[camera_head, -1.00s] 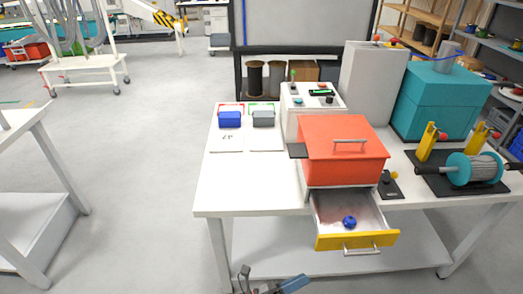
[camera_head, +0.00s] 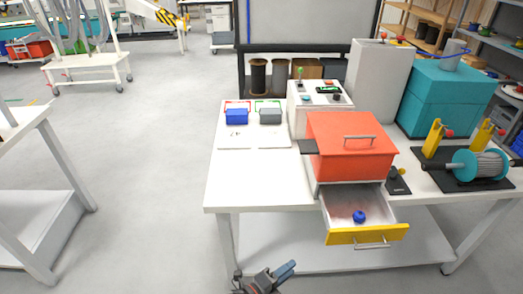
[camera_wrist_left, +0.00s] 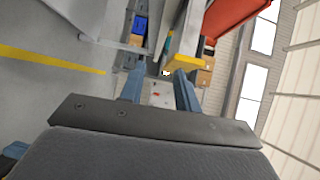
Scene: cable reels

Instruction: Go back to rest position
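My left gripper (camera_head: 272,277) shows at the bottom edge of the head view, low in front of the white table (camera_head: 232,178). In the left wrist view its two blue fingers (camera_wrist_left: 158,74) stand apart with nothing between them. My right gripper is in neither view. The open drawer (camera_head: 366,236) with its yellow front sticks out below the orange box (camera_head: 348,147). A blue ball (camera_head: 359,216) lies in the drawer. The left gripper is apart from the drawer, to its lower left.
A blue bin (camera_head: 236,116) and a grey bin (camera_head: 270,116) sit at the table's back left. A cable reel (camera_head: 480,164) stands at the right, with a teal box (camera_head: 447,97) behind it. The floor (camera_head: 140,150) left of the table is clear up to another white table (camera_head: 45,195).

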